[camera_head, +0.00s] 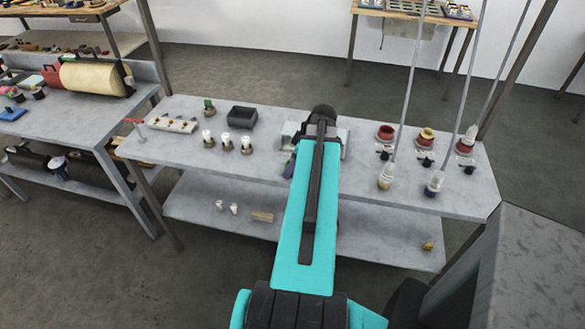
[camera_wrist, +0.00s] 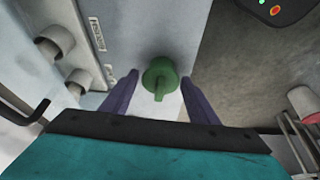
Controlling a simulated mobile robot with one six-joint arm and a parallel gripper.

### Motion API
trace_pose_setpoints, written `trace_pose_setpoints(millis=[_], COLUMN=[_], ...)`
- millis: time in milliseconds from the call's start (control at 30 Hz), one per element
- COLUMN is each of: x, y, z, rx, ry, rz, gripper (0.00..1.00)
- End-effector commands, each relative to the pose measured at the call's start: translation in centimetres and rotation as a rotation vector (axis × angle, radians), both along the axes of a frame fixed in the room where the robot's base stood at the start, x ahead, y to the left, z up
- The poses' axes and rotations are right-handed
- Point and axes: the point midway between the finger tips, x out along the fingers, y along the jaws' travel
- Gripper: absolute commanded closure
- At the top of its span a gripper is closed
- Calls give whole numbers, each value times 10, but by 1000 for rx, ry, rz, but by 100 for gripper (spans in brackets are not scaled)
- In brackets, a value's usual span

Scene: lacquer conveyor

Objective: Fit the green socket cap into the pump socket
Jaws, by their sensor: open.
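A round green cap (camera_wrist: 160,74) with a raised grip rib sits against a pale grey face in the wrist view. My gripper (camera_wrist: 160,77) is open, with one purple finger on each side of the cap and a visible gap to each. Whether the cap is seated in the pump socket cannot be told, as the cap covers what lies behind it. In the head view my arm hides the cap and much of the pale grey unit (camera_head: 343,138) on the bench. Only a bit of a purple finger (camera_head: 290,168) shows there.
Pale round fittings (camera_wrist: 76,80) stand left of the cap. A dark panel with coloured buttons (camera_wrist: 275,8) is at upper right. On the bench (camera_head: 235,168) are white-topped parts (camera_head: 227,141), a small green-topped item (camera_head: 209,107), a black bin (camera_head: 242,117) and red containers (camera_head: 385,133).

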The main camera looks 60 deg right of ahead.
Motion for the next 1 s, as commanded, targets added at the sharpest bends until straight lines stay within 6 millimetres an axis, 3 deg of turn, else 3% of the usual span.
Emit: trace_pose_setpoints(millis=[300, 500, 1000], x=[0, 0, 0], y=[0, 0, 0], z=[0, 0, 3], rx=[0, 0, 0], ry=[0, 0, 0], rz=[0, 0, 0], gripper=[47, 79, 79])
